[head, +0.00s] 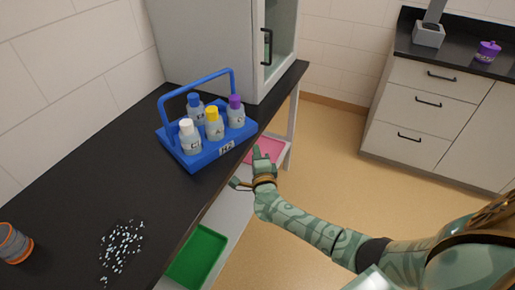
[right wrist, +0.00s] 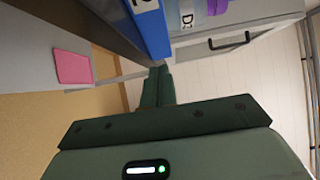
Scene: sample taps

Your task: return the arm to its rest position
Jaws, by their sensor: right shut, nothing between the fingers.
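My right arm (head: 310,228) reaches in from the lower right of the head view. Its right gripper (head: 258,153) is just off the front edge of the black counter, to the right of the blue carrier (head: 190,160) and apart from it as far as I can tell. In the right wrist view the gripper fingers (right wrist: 158,76) are together with nothing between them. The carrier stands upright on the counter with several capped bottles in it, including a yellow-capped one (head: 214,125). Part of the carrier (right wrist: 150,28) also shows in the wrist view. My left gripper is not in view.
The black counter (head: 110,180) holds scattered pale bits (head: 122,240) and an orange-rimmed grey cup (head: 14,243). A green tray (head: 198,255) and a pink tray (head: 266,149) lie below. A glass-doored cabinet (head: 215,40) stands behind. Open floor lies right.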

